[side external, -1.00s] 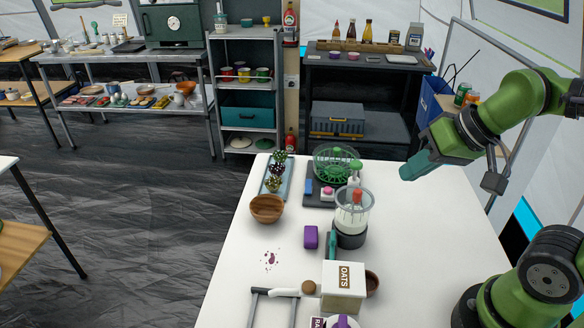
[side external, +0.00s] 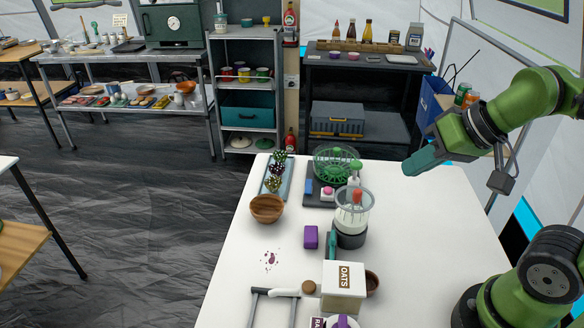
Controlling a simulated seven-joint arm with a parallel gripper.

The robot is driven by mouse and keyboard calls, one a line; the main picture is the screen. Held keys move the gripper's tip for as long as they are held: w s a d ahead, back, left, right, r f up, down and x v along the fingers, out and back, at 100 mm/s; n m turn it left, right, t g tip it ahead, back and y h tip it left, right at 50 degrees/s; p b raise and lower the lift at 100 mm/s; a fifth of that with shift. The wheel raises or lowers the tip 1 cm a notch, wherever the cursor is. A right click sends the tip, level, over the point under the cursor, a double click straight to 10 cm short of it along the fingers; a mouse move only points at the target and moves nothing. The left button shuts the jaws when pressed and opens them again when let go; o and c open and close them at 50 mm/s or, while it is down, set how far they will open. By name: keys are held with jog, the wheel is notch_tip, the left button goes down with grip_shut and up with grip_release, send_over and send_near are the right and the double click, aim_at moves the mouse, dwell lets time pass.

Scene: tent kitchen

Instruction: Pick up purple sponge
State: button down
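The purple sponge (side external: 311,237) lies on the white table (side external: 232,290), near the middle. It sits just left of a food processor with a dark base and clear bowl. My gripper (side external: 408,169) is raised above the table's far right part, up and to the right of the sponge and well apart from it. Its fingers point left and slightly down. From this side I cannot see whether there is a gap between them. Nothing is seen held in it.
The food processor (side external: 351,220) stands right beside the sponge. A wooden bowl (side external: 266,208) is to the left, and a purple stain (side external: 270,261) marks the table. An oats box (side external: 343,286) stands nearer the camera. The table's right part is clear.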

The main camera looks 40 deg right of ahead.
jog(key=shift+c, duration=1)
grip_release()
jog(key=shift+a, duration=0.1)
jog(key=m+g+h, duration=0.2)
jog(key=m+g, duration=0.5)
jog(key=m, duration=1.5)
send_over(306, 233)
notch_tip(306, 233, down, 8)
jog(key=r, duration=0.1)
notch_tip(306, 233, down, 17)
jog(key=shift+f, duration=0.1)
